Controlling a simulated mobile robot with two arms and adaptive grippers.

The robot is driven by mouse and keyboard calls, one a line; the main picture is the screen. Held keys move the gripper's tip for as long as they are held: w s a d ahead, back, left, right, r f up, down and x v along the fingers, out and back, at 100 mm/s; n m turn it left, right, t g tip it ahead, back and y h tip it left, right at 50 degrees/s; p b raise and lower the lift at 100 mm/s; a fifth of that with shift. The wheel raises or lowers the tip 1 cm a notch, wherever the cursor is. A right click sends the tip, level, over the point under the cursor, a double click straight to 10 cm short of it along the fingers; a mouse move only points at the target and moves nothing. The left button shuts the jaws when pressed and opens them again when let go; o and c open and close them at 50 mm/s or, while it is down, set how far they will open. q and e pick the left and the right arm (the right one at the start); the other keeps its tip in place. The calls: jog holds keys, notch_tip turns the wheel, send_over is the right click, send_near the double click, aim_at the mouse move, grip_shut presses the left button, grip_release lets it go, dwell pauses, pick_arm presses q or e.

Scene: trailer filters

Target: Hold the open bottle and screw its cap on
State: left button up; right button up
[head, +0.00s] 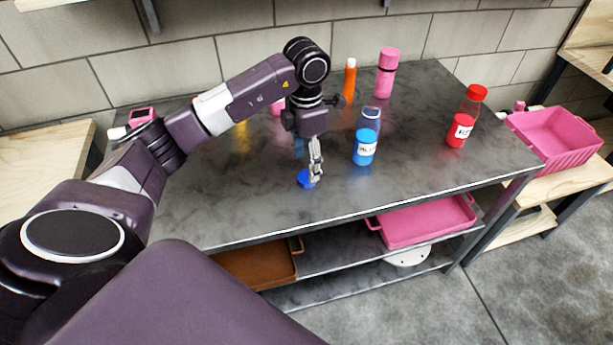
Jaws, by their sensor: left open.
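The open bottle (366,139) stands upright on the dark table. It is clear at the top with blue contents below and a white label, and no cap is on its mouth. A blue cap (305,180) lies on the table to the left of the bottle, near the front edge. My left gripper (316,177) points down right at the cap, with its fingertips at the cap's right side. It is open; whether it touches the cap I cannot tell. My right gripper is not in view.
A red-capped bottle (466,118) stands at the right. A pink bottle (387,73) and an orange tube (349,80) stand behind. A pink bin (555,140) is beyond the right end. A pink tray (428,222) sits on the lower shelf. The table's front right is clear.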

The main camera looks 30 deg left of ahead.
aim_at(306, 176)
pick_arm(q)
jog(key=f, duration=0.2)
jog(key=f+p, duration=0.1)
jog(key=f, duration=0.2)
jog(key=shift+w, duration=0.2)
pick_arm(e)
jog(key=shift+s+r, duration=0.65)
pick_arm(q)
jog(key=shift+a, duration=0.1)
jog(key=shift+c, duration=0.6)
jog(key=c, duration=0.7)
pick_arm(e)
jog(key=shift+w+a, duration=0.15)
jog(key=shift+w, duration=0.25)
